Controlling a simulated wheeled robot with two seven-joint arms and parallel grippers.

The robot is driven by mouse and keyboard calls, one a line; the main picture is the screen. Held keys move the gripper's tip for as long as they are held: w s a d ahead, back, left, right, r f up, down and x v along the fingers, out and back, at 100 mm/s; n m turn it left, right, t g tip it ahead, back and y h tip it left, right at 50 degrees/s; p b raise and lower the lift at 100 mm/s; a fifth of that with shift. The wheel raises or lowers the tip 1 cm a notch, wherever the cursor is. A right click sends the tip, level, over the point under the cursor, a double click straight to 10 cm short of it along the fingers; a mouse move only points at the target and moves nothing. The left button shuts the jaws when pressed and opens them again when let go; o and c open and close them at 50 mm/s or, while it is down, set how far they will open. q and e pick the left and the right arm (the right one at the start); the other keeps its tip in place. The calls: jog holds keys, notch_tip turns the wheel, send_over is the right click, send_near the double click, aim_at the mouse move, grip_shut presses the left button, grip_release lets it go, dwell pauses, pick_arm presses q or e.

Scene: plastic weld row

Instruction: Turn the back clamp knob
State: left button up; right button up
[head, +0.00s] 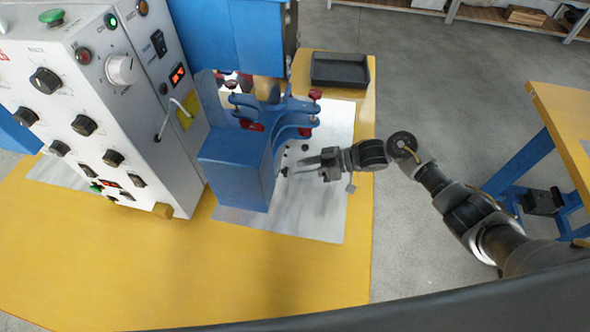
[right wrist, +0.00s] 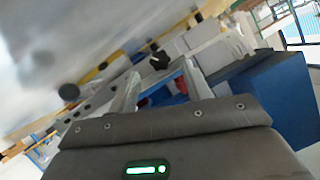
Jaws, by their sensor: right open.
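The blue clamp fixture (head: 236,165) stands on a pale metal plate (head: 325,212). Several dark red knobs sit on its curved arms: one upright at the upper right (head: 315,94), one lower on the right (head: 305,132), one at the left (head: 252,125). I cannot tell for sure which is the back clamp knob. My right gripper (head: 300,166) is open and empty, fingers pointing left, just right of the fixture and below the right-hand knobs, apart from them. In the right wrist view its two fingers (right wrist: 160,88) are spread, with blurred red and blue parts beyond. My left gripper is out of view.
A white control box (head: 110,110) with several black dials stands left of the fixture. A blue press head (head: 235,35) hangs above. A black tray (head: 340,70) lies at the table's back right. The yellow table (head: 190,270) is clear in front.

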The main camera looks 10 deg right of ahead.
jog(key=v, duration=0.7)
jog(key=shift+d+b, duration=0.2)
jog(key=shift+b, duration=0.2)
